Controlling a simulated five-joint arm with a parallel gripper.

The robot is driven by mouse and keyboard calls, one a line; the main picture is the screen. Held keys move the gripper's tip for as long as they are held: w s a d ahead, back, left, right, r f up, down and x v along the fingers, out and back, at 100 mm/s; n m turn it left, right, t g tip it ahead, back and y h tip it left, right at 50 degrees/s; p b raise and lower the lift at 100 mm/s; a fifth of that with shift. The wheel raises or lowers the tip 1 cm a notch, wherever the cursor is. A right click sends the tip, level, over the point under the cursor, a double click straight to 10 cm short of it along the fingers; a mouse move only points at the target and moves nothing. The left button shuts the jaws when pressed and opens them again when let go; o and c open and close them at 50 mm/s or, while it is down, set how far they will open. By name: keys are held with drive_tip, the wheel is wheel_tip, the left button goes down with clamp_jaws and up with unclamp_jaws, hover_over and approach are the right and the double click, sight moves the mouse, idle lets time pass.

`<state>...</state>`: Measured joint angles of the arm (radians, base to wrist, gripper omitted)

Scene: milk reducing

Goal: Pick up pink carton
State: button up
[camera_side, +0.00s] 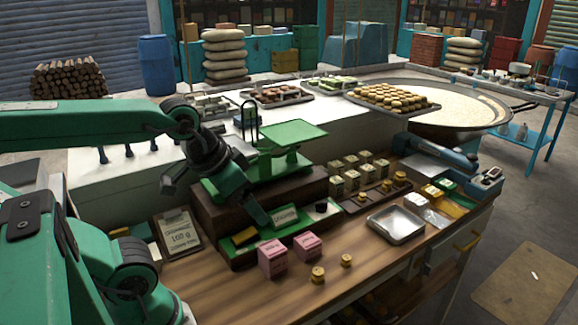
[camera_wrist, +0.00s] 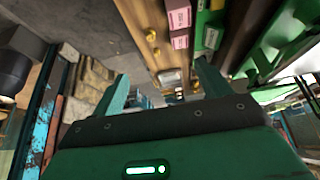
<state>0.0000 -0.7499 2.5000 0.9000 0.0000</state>
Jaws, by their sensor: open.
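Two small pink cartons stand upright on the wooden counter, a nearer left one (camera_side: 271,262) and a right one (camera_side: 307,246) close beside it. In the wrist view two pink cartons show near the top, an upper one (camera_wrist: 178,19) and a lower one (camera_wrist: 180,42). My gripper (camera_side: 215,203) is open and empty, up and to the left of the cartons in the side view, touching neither. In the wrist view my gripper (camera_wrist: 162,82) has its two green fingers spread wide, with the cartons beyond them.
A green scale (camera_side: 292,135) stands on a dark wooden box behind the cartons. Brass weights (camera_side: 318,275) stand in front, and a metal tray (camera_side: 396,224) lies to the right.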

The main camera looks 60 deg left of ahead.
drive_tip(key=c, duration=0.4)
drive_tip(key=shift+w, duration=0.15)
drive_tip(key=g, duration=0.5)
hover_over(309, 239)
drive_tip(key=f, duration=1.5)
drive_tip(key=shift+s+d, duration=0.2)
drive_tip(key=shift+s, duration=0.15)
drive_tip(key=shift+w+a+f+g, duration=0.1)
drive_tip(key=shift+w+f+g, duration=0.05)
drive_tip(key=shift+f, duration=0.2)
drive_tip(key=shift+w+a+f+g, duration=0.1)
drive_tip(key=shift+f+g, duration=0.05)
drive_tip(key=shift+f, duration=0.2)
drive_tip(key=shift+f, duration=0.1)
drive_tip(key=shift+f, duration=1.2)
drive_tip(key=shift+f, duration=0.1)
